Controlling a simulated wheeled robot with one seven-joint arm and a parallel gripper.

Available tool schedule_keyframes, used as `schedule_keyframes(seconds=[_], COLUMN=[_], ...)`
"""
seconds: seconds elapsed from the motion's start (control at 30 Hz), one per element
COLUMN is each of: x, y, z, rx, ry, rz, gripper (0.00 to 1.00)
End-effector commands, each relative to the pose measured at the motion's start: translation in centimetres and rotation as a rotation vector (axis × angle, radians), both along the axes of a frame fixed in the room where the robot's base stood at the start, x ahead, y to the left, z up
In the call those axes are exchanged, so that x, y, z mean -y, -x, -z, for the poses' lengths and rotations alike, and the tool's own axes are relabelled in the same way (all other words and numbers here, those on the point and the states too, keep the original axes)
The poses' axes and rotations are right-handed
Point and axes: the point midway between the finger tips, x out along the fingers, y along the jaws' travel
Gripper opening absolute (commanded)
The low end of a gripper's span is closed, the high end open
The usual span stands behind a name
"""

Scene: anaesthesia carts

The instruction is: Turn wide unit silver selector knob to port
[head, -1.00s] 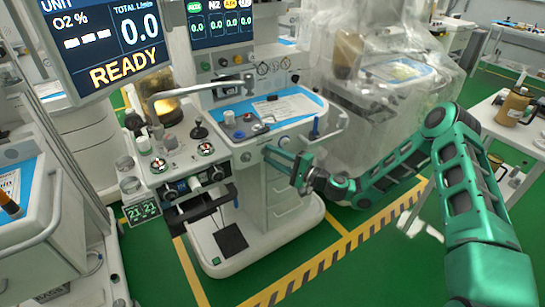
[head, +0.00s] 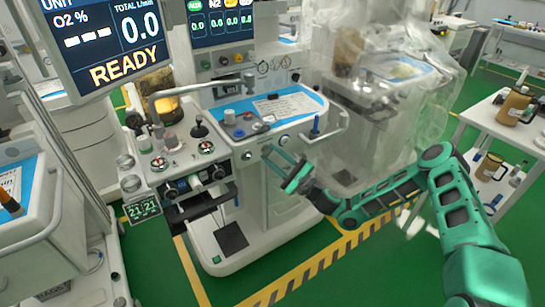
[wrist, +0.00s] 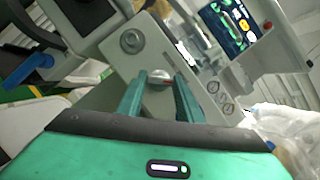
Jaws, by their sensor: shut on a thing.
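The wide white unit (head: 262,205) stands at centre in the head view, with knobs and gauges along its front panel. My gripper (head: 277,153) is at the right part of that panel. In the wrist view, the silver selector knob (wrist: 159,76), with a small red mark beside it, sits between the two green fingertips (wrist: 158,84). My gripper is shut on this knob. The fingers hide part of the knob, and its exact setting cannot be read. A second round silver knob (wrist: 131,40) is on the same panel, apart from the fingers.
A blue-tipped handle (head: 315,125) sticks out right of the panel. A plastic-draped cart (head: 375,130) stands close on the right. A table with jugs (head: 490,115) is at far right. Another white cart (head: 25,245) is at left. Green floor in front is clear.

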Motion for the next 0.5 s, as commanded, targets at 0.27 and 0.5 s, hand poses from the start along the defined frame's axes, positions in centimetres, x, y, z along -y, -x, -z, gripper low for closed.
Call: schedule_keyframes(seconds=[0.27,0.5], x=[0.19,0.18], y=[-0.06,-0.07], z=[0.51,0.46], rx=[-0.011,-0.010], ry=[0.000,-0.001], rz=[0.004,0.004], gripper=[0.10,0.47])
